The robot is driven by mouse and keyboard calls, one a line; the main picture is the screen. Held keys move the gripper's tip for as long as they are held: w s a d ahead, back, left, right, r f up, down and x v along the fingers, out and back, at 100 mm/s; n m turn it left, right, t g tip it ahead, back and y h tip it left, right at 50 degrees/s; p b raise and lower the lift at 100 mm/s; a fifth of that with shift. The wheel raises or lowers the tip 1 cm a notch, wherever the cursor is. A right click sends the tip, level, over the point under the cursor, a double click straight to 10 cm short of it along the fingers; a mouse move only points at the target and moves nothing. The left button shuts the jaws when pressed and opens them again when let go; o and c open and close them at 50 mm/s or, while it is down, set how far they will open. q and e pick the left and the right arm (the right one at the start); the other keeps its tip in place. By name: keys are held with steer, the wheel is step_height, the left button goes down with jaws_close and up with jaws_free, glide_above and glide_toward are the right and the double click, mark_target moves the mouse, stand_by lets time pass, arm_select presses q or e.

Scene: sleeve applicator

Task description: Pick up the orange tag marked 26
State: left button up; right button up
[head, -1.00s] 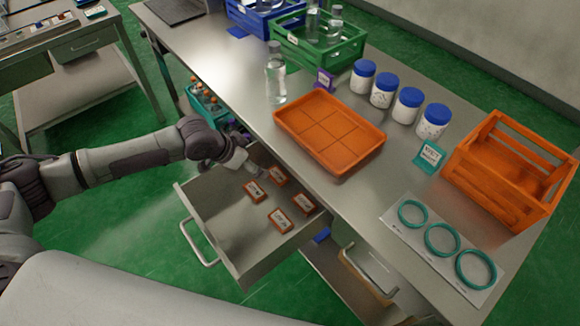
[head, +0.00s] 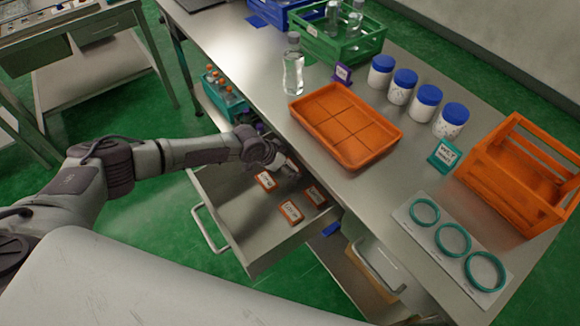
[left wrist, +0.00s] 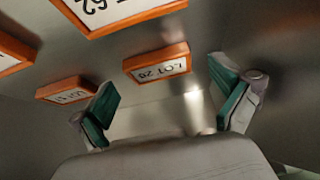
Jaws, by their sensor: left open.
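Several orange-framed tags with white labels lie in the open drawer (head: 232,228). In the head view I see one tag (head: 265,180) beside my left gripper, a second (head: 291,212) at the front and a third (head: 315,196) at the right. My left gripper (head: 287,170) is low over the drawer's back part and hides what is under it. In the left wrist view its teal-padded fingers (left wrist: 166,105) are spread and empty. An orange tag (left wrist: 158,64) lies ahead between them; its label starts with LOT, its last digit unclear. A large tag (left wrist: 105,12) is cut off at the top.
The drawer walls and the table edge above are close to my left gripper. On the table stand an orange tray (head: 346,124), a clear bottle (head: 293,66), blue-lidded jars (head: 404,87) and an orange crate (head: 520,178).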

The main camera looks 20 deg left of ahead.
arm_select(q)
steer(key=shift+w+d+f, duration=0.1)
steer(key=shift+w+f, duration=0.05)
steer(key=shift+f, duration=0.15)
steer(key=c, duration=1.1)
